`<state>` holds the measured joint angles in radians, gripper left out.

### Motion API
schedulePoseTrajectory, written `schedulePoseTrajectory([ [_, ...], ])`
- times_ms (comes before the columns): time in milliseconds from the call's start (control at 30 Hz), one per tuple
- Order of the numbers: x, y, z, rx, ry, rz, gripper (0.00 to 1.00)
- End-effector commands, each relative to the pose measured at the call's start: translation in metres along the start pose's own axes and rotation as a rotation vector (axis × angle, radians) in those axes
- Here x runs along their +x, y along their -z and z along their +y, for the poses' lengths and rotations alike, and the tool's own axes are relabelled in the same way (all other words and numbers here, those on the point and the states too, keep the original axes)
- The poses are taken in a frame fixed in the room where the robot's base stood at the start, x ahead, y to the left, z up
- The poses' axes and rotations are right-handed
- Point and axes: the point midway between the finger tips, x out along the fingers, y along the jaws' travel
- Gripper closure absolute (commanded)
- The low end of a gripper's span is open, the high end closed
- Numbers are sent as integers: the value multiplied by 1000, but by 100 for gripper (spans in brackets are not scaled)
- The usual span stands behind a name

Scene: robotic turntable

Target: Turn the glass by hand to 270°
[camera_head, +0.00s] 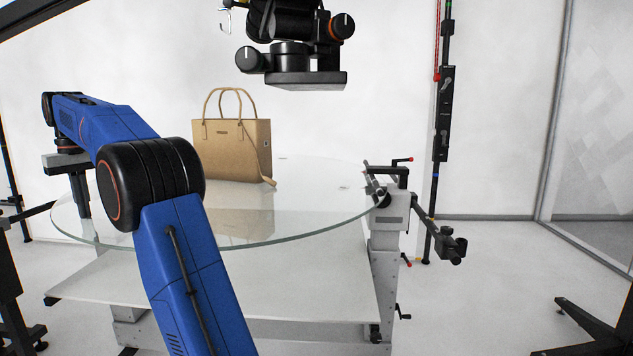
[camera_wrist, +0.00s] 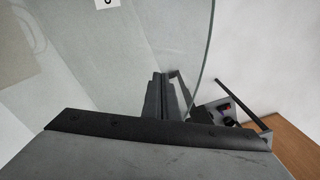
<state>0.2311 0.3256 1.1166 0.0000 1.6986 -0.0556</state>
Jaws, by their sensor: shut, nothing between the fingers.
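The round clear glass turntable (camera_head: 320,198) lies flat above a white base, and its rim curves across the wrist view (camera_wrist: 209,50). A tan handbag (camera_head: 225,150) stands upright on it, left of the middle. My gripper (camera_head: 81,195) points down at the far left part of the glass, just inside the rim. In the wrist view its dark fingers (camera_wrist: 156,97) are together and empty, close to the rim. Whether the fingertips touch the glass I cannot tell. A white label with a dark mark, cut off by the frame, shows at the top of the wrist view (camera_wrist: 107,4).
A camera head (camera_head: 290,70) hangs over the glass. A grey clamp stand with levers (camera_head: 388,220) stands at the right rim. A black pole (camera_head: 441,120) rises behind it. The floor at the right is mostly clear, with a black stand foot (camera_head: 590,330) at the lower right.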

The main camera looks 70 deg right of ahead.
Motion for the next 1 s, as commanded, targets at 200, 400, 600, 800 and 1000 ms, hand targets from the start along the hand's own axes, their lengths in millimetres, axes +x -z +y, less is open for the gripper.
schedulePoseTrajectory([
  [200,3,10,0,0,0,-3,100],
  [400,3,17,0,0,0,-3,100],
  [600,5,20,0,0,0,-5,100],
  [800,5,27,1,0,0,-5,100],
  [1000,5,35,1,0,0,-6,100],
])
